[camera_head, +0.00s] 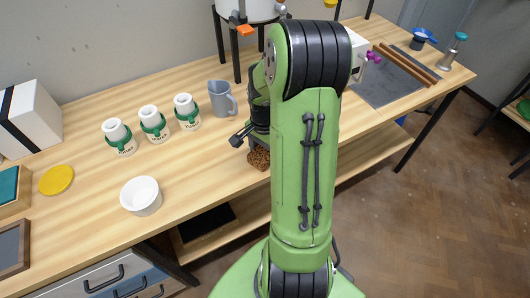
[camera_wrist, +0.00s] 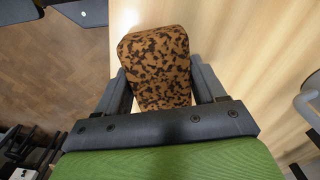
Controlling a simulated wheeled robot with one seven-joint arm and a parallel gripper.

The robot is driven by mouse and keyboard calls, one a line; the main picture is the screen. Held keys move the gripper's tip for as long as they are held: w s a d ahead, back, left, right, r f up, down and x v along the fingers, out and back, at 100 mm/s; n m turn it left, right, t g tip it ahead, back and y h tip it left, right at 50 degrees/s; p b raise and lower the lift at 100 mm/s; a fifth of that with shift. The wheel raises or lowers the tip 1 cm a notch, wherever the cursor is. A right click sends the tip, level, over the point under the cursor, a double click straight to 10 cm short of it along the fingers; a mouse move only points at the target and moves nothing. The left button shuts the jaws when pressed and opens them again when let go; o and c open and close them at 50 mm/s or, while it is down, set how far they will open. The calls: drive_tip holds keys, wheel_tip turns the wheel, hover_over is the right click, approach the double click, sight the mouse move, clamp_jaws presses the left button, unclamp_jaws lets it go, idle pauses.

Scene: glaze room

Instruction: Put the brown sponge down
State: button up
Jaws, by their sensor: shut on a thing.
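The brown sponge (camera_wrist: 157,65), mottled with dark patches, is between the fingers of my gripper (camera_wrist: 162,90) in the wrist view. The fingers press on its left and right sides. In the head view a small part of the sponge (camera_head: 258,158) shows below my gripper (camera_head: 254,140), near the front edge of the wooden table (camera_head: 90,205). My arm hides much of the gripper there. I cannot tell whether the sponge touches the tabletop.
A grey mug (camera_head: 219,100) stands behind and left of the gripper. Several white bottles with green collars, including one bottle (camera_head: 186,112), stand further left. A white bowl (camera_head: 141,196) and a yellow disc (camera_head: 57,180) lie left. The tabletop between bowl and gripper is clear.

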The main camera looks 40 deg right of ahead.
sight(264, 150)
drive_tip(key=o, duration=1.1)
drive_tip(key=a+r+n+p, duration=0.2)
drive_tip(key=r, duration=0.6)
drive_tip(key=a+r+n+p, duration=0.1)
drive_tip(key=a+r+p, duration=0.15)
drive_tip(key=r, duration=0.65)
drive_tip(key=s+a+r+n+t, duration=0.2)
drive_tip(key=s+a+n, duration=0.3)
drive_tip(key=a+n, duration=0.2)
drive_tip(key=s+a+r+n+t, duration=0.3)
drive_tip(key=s+a+n, duration=0.3)
drive_tip(key=a, duration=0.2)
drive_tip(key=shift+a+r+n+t, duration=0.3)
drive_tip(key=shift+r+n, duration=0.05)
drive_tip(key=shift+n, duration=0.05)
